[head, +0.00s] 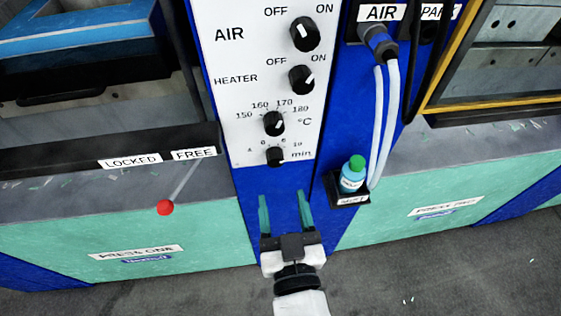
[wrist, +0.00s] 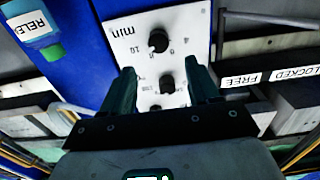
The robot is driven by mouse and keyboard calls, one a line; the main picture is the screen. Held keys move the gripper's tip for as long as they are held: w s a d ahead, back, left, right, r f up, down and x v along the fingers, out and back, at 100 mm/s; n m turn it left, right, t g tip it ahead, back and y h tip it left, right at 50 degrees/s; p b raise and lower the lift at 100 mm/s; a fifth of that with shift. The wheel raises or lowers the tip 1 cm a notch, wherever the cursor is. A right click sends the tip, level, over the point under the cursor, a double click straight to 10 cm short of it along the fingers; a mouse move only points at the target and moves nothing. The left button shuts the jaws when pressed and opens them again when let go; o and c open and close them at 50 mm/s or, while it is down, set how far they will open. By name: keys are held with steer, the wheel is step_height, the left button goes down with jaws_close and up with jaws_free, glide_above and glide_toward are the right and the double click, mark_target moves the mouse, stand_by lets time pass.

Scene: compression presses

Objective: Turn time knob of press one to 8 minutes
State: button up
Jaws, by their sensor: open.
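The time knob (head: 275,156) is the small black knob at the bottom of the white control panel (head: 245,100), marked "min". Its scale runs from 4 to 10; I cannot tell its exact setting. In the wrist view the panel appears upside down, with the time knob (wrist: 158,40) beyond the fingertips and the temperature knob (wrist: 167,86) between the fingers. My gripper (head: 284,200) is open and empty, below the time knob in the head view, apart from it. The press one sign (head: 137,253) is on the green front at left.
Above the time knob are the temperature knob (head: 274,123), heater knob (head: 302,80) and air knob (head: 304,34). A red-tipped lever (head: 165,207) hangs at left. A bottle with a green cap (head: 353,173) stands in a holder at right, beside white hoses (head: 378,130).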

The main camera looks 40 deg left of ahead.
mark_target(274, 163)
steer(key=x, duration=0.9)
steer(key=shift+w+p, duration=0.1)
steer(key=shift+p, duration=0.3)
steer(key=c, duration=1)
steer(key=shift+c, duration=0.2)
steer(key=n, duration=0.3)
steer(key=shift+n, duration=0.4)
steer(key=n+p, duration=0.1)
steer(key=n, duration=0.3)
steer(key=shift+n, duration=0.4)
